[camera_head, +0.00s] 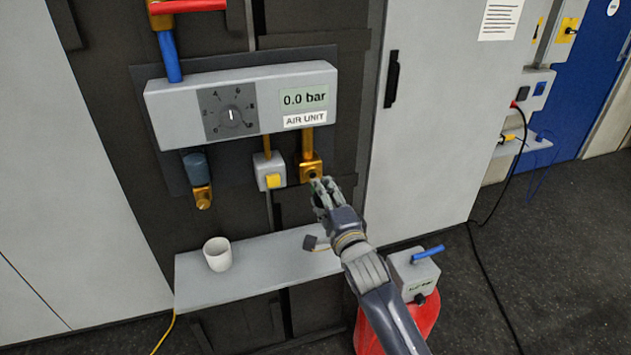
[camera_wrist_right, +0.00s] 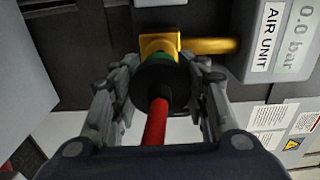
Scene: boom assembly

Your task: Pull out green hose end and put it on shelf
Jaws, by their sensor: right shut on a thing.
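The green hose end (camera_wrist_right: 183,68) shows in the right wrist view as a green band behind a black collar, with a red hose running from it toward the camera. My right gripper (camera_wrist_right: 165,72) has its fingers on both sides of it and is shut on it. The hose end lines up with the brass fitting (camera_wrist_right: 159,43), which also shows in the head view (camera_head: 311,169); I cannot tell how deep it sits there. In the head view my right gripper (camera_head: 323,188) is just below this fitting and mostly hides the hose end. The grey shelf (camera_head: 250,272) is below. My left gripper is not in view.
A white cup (camera_head: 217,254) stands on the shelf's left part; the middle is clear. The air unit (camera_head: 240,100) reads 0.0 bar. A red canister (camera_head: 425,315) stands at lower right.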

